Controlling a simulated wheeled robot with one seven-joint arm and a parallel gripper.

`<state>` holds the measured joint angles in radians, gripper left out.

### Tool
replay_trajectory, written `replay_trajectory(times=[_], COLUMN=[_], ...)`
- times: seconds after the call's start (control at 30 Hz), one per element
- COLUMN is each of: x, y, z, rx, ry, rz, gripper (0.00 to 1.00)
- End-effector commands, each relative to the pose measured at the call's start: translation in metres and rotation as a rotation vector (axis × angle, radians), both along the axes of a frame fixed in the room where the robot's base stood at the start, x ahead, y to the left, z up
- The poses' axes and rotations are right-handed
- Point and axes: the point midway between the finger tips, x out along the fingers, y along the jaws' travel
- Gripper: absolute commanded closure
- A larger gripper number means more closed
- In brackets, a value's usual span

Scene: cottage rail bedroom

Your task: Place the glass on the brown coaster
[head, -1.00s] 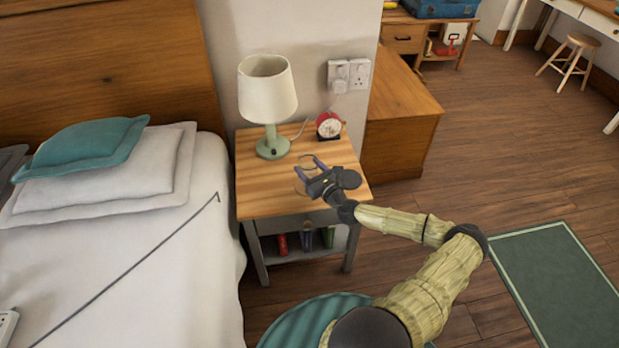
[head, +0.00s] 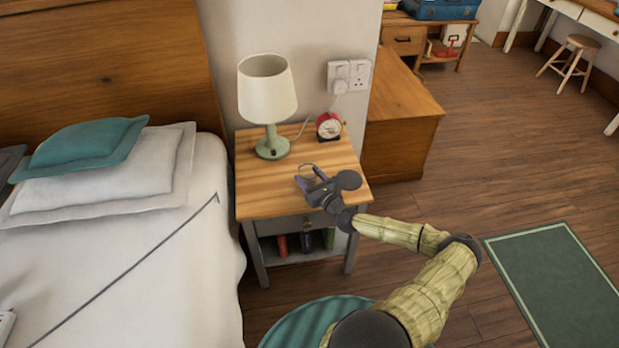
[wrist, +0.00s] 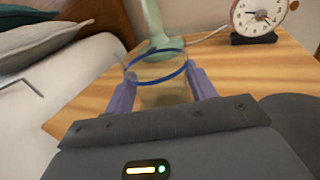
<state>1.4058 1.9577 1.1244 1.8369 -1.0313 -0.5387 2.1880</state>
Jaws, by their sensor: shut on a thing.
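The clear glass with a blue rim (wrist: 157,68) stands between the fingers of my gripper (wrist: 162,90) in the wrist view. My gripper is shut on it. In the head view my gripper (head: 312,184) is over the front part of the wooden nightstand (head: 262,203), and the glass (head: 307,168) shows only faintly there. I cannot tell whether the base of the glass touches the tabletop. I cannot make out the brown coaster in either view; the gripper and glass hide part of the tabletop.
A green lamp (head: 271,147) with a cream shade stands at the back left of the nightstand. A red alarm clock (head: 328,126) is at the back right. The bed (head: 130,250) borders the left side. The left part of the tabletop is clear.

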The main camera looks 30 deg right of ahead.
Motion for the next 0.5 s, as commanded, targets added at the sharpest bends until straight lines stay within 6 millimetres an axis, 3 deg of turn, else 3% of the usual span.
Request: replay_trajectory(times=[0.03,0.13,0.5], x=[0.0000,0.0000,0.0000], y=[-0.0002,-0.0002,-0.0003], z=[-0.0005,0.0000,0.0024], rx=[0.000,0.000,0.000], ry=[0.000,0.000,0.000], rz=[0.000,0.000,0.000], gripper=[0.40,0.22,0.22])
